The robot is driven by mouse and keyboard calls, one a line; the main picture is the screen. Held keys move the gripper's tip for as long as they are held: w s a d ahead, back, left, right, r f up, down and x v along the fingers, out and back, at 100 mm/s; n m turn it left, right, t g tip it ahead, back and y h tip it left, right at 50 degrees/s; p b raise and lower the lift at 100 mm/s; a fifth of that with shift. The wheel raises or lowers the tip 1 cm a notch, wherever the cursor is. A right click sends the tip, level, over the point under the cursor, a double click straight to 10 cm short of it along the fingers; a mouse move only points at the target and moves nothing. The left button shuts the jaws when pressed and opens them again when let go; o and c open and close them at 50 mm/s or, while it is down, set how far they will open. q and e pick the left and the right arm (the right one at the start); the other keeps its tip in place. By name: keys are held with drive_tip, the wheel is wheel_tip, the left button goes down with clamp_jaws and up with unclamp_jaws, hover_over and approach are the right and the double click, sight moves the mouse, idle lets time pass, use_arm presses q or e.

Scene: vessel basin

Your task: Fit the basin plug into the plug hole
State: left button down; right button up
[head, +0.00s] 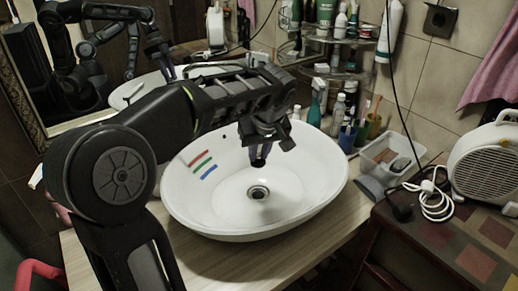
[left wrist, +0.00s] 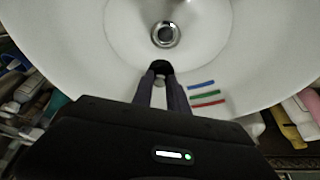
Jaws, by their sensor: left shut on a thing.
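The white oval basin (head: 318,170) stands on a wooden counter. Its plug hole (head: 258,192), a round metal-rimmed drain, is at the bottom and looks uncovered; it also shows in the left wrist view (left wrist: 166,34). My left gripper (head: 266,143) reaches over the basin, pointing down, and is shut on the dark basin plug (head: 258,162). In the left wrist view the black plug (left wrist: 160,66) sits between the fingertips (left wrist: 160,80), apart from the hole. The plug is above the basin floor; its exact height is hard to tell. My right gripper is not in view.
Red, green and blue stripes (head: 202,165) mark the basin wall. Bottles and cups (head: 348,130) stand close behind the basin on the right. A clear tray (head: 390,158) and a white heater (head: 488,165) are farther right. A mirror (head: 100,70) is behind.

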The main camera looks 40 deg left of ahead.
sight(259, 156)
use_arm(q)
drive_tip(key=shift+f, duration=0.35)
drive_tip(key=c, duration=1.2)
unclamp_jaws()
drive_tip(key=shift+c, duration=0.2)
wheel_tip(259, 156, up, 7)
drive_tip(key=p, duration=0.4)
drive_tip(key=shift+r+p, duration=0.1)
drive_tip(key=shift+p, duration=0.2)
